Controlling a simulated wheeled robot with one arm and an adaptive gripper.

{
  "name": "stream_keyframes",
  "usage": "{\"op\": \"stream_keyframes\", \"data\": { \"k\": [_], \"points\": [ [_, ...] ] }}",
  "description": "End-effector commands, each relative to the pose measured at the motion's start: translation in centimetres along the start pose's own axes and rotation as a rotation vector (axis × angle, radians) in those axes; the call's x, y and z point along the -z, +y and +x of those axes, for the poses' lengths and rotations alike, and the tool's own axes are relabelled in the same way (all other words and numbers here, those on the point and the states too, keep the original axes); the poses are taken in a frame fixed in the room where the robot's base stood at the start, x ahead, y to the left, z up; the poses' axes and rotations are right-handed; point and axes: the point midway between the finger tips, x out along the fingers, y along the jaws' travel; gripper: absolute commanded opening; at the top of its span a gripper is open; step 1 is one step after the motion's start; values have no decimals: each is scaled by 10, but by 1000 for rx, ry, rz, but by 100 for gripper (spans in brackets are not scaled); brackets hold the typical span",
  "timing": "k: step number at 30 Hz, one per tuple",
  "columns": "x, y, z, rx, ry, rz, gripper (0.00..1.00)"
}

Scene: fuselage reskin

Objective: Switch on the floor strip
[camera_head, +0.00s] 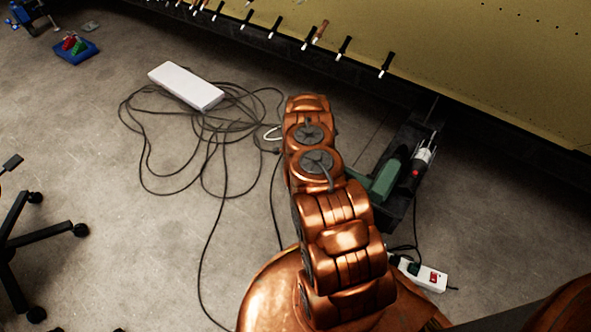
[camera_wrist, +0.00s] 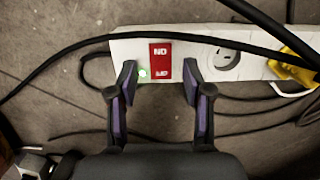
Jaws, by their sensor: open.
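In the wrist view, a white floor strip (camera_wrist: 210,68) lies across the upper part. It has a red switch (camera_wrist: 161,58) with white lettering upside down, and a green light (camera_wrist: 143,73) glows beside it. My gripper (camera_wrist: 158,80) is open and empty, with one dark fingertip to each side of the switch. I cannot tell whether the tips touch the strip. In the head view my arm hides my gripper. A white strip with a red switch (camera_head: 434,277) shows there at the lower right; I cannot tell whether it is the same one.
A round socket (camera_wrist: 224,62) and a yellow plug (camera_wrist: 297,66) are on the strip, and a black cable crosses it. In the head view, a white box (camera_head: 187,86) lies among looped cables. A green tool (camera_head: 387,178) lies right of my arm. A chair base (camera_head: 45,238) stands left.

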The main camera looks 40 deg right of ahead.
Motion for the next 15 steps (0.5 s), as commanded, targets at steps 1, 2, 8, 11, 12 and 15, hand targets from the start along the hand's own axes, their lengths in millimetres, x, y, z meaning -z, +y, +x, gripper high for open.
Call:
{"op": "stream_keyframes", "data": {
  "k": [1, 2, 8, 11, 12, 15],
  "points": [
    [0, 0, -3, 0, 0, 0, 50],
    [0, 0, -6, 0, 0, 0, 50],
    [-1, -2, -29, 3, -1, 0, 50],
    [0, -1, -41, 3, -1, 2, 50],
    [0, -1, -46, 3, -2, 1, 50],
    [-1, -1, -59, 3, -2, 0, 50]
  ]
}}
